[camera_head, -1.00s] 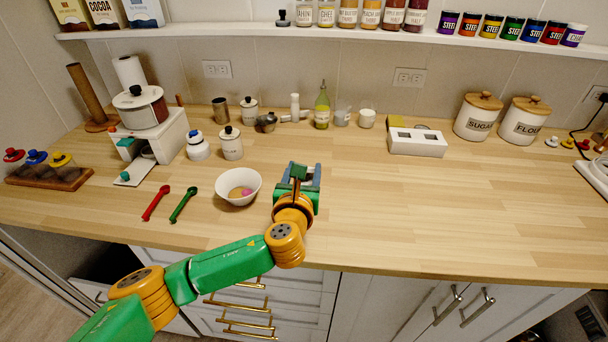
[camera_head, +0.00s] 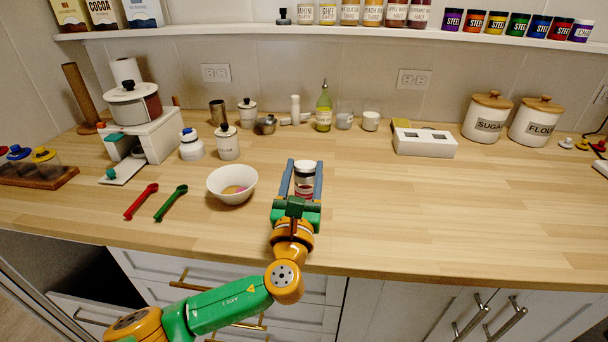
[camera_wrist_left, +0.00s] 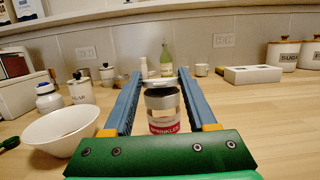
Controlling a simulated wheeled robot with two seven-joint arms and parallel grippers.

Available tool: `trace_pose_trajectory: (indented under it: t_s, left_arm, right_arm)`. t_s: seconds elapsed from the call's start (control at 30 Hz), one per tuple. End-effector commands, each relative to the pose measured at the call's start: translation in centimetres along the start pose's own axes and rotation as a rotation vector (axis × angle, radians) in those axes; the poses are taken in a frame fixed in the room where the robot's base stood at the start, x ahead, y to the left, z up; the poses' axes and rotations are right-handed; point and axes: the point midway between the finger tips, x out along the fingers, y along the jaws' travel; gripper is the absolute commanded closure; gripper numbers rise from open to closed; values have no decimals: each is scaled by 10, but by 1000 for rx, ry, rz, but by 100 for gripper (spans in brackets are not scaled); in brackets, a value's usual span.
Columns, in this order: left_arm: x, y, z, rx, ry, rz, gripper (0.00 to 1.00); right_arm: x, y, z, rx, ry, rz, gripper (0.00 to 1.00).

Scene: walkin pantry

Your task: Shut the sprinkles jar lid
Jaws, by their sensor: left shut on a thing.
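The sprinkles jar (camera_head: 304,183) stands upright at the counter's front middle, with a pale lid (camera_head: 305,165) on top and a dark band below it. In the left wrist view the jar (camera_wrist_left: 162,112) shows its red "SPRINKLES" label, and the pale lid (camera_wrist_left: 160,83) is a thin disc above the dark band. I cannot tell whether the lid is fully down. My left gripper (camera_head: 303,163) is shut on the jar, its blue fingers along both sides. Its green palm hides the jar's lowest part. My right gripper is not in view.
A white bowl (camera_head: 232,184) stands just left of the gripper, with a red spoon (camera_head: 141,202) and a green spoon (camera_head: 171,204) beyond it. Several jars and a green bottle (camera_head: 323,108) stand behind. The counter right of the jar (camera_head: 430,210) is clear.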

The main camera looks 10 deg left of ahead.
Motion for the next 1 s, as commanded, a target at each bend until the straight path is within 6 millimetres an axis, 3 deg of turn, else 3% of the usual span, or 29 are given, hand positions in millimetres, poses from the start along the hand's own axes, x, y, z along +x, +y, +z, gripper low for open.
trace_pose_trajectory:
  t_s: [0.2,0.23,0.33,0.67,1.0]
  left_arm:
    - [0,0,-1,0,4,0,98]
    - [0,0,-1,0,4,0,37]
    - [0,0,-1,0,3,0,12]
    - [-4,0,-1,1,2,-1,12]
    - [-67,0,-2,-1,4,-1,12]
  right_arm:
    - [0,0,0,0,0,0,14]
    - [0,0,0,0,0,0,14]
    - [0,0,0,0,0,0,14]
    - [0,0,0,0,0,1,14]
    - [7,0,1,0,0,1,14]
